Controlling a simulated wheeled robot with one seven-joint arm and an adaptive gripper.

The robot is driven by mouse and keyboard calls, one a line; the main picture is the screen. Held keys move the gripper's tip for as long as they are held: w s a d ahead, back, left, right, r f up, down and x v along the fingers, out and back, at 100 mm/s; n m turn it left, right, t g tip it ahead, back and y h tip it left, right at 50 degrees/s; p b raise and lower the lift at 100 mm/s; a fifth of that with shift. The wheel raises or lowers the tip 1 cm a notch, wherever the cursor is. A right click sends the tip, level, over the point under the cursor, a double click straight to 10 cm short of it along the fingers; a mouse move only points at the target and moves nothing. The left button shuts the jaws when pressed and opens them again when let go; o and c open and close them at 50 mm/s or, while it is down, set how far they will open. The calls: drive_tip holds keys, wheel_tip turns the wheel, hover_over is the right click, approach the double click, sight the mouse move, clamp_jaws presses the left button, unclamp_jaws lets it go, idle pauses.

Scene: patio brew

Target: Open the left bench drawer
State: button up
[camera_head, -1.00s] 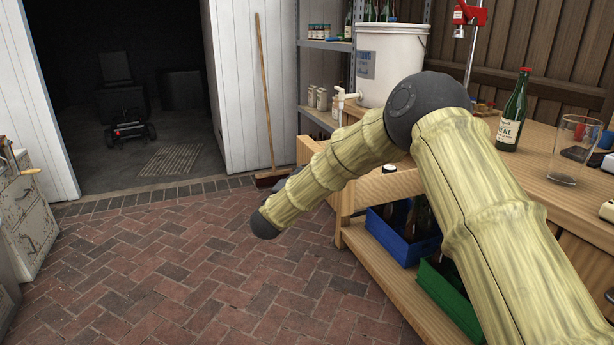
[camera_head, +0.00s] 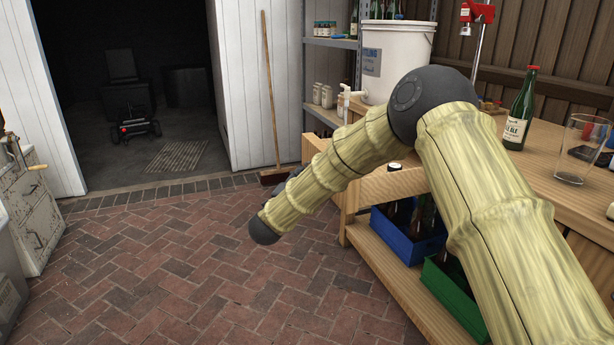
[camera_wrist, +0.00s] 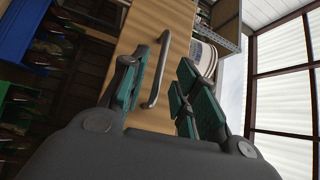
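The left bench drawer (camera_head: 391,186) appears pulled out from the wooden bench (camera_head: 545,150). Its pale wooden side shows beyond my arm, and a piece of its front (camera_head: 314,148) shows on the arm's other side. In the wrist view, the wooden drawer front (camera_wrist: 181,22) carries a grey metal bar handle (camera_wrist: 158,72). My gripper (camera_wrist: 160,92) is open, with its green-padded fingers apart on either side of the handle. I see gaps beside the handle and no clear grip on it. In the head view, my arm hides most of the gripper and the handle.
A blue crate (camera_head: 408,246) and a green crate (camera_head: 449,291) with bottles stand on the bench's lower shelf. A green bottle (camera_head: 519,112), a glass (camera_head: 578,150) and a white bucket (camera_head: 396,55) stand above. A broom (camera_head: 271,95) leans behind. The brick floor (camera_head: 180,255) at left is clear.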

drive_tip(key=v, duration=0.9)
drive_tip(key=shift+f, duration=0.1)
